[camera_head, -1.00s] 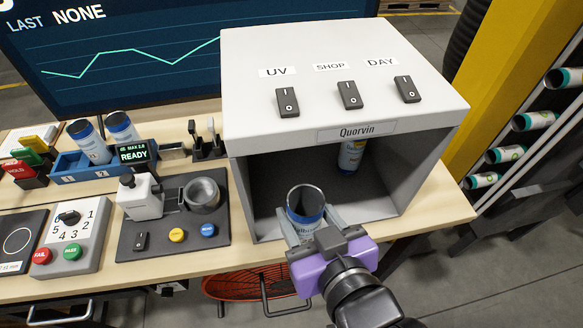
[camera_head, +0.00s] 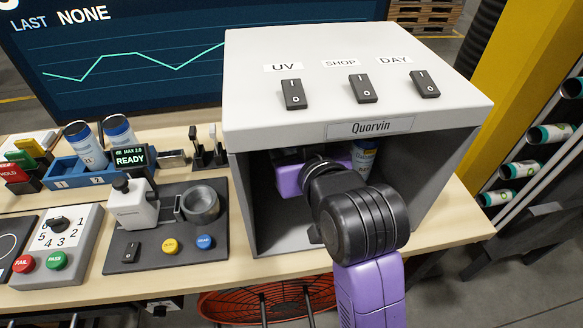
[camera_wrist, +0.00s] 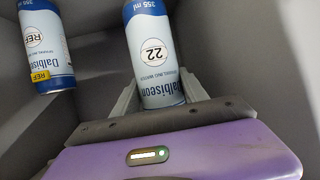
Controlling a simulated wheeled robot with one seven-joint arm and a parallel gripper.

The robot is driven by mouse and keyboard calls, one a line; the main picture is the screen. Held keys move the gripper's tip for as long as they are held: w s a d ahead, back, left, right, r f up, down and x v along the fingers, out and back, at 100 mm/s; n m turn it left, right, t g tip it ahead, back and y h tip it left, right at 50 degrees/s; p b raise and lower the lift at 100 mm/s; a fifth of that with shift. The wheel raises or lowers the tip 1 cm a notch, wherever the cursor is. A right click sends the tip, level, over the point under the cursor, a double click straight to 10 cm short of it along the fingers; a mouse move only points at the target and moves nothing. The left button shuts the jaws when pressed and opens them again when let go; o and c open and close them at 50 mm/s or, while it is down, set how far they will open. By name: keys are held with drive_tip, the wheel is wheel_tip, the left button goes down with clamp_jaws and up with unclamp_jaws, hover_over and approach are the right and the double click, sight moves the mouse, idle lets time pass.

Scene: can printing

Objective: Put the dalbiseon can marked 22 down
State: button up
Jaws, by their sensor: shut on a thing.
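The Dalbiseon can marked 22 (camera_wrist: 155,55), white and blue, is between the fingers of my gripper (camera_wrist: 158,95) in the wrist view. My gripper is shut on it. In the head view my purple gripper (camera_head: 289,180) is inside the grey Quorvin booth (camera_head: 252,215), and my arm hides the held can. I cannot tell whether the can touches the booth floor. A second Dalbiseon can, marked REF with a yellow label (camera_wrist: 45,45), stands beside it, apart from it. That can also shows at the booth's back right (camera_head: 363,157).
The booth's walls and roof enclose my gripper. Its roof has three switches (camera_head: 363,88). Left of it are a device reading READY (camera_head: 130,157), a ring holder (camera_head: 200,204) and a blue rack (camera_head: 60,172) with two cans. Cans lie in a rack at right (camera_head: 548,134).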

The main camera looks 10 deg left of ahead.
drive_tip(key=f, duration=0.6)
drive_tip(key=shift+w+f, duration=0.2)
drive_tip(key=shift+f, duration=0.05)
drive_tip(key=shift+w+a+f, duration=0.1)
drive_tip(key=shift+w+f, duration=0.1)
drive_tip(key=shift+f, duration=0.05)
drive_tip(key=shift+f, duration=0.1)
drive_tip(key=o, duration=1.3)
drive_tip(key=shift+s, duration=0.1)
drive_tip(key=v, duration=1.2)
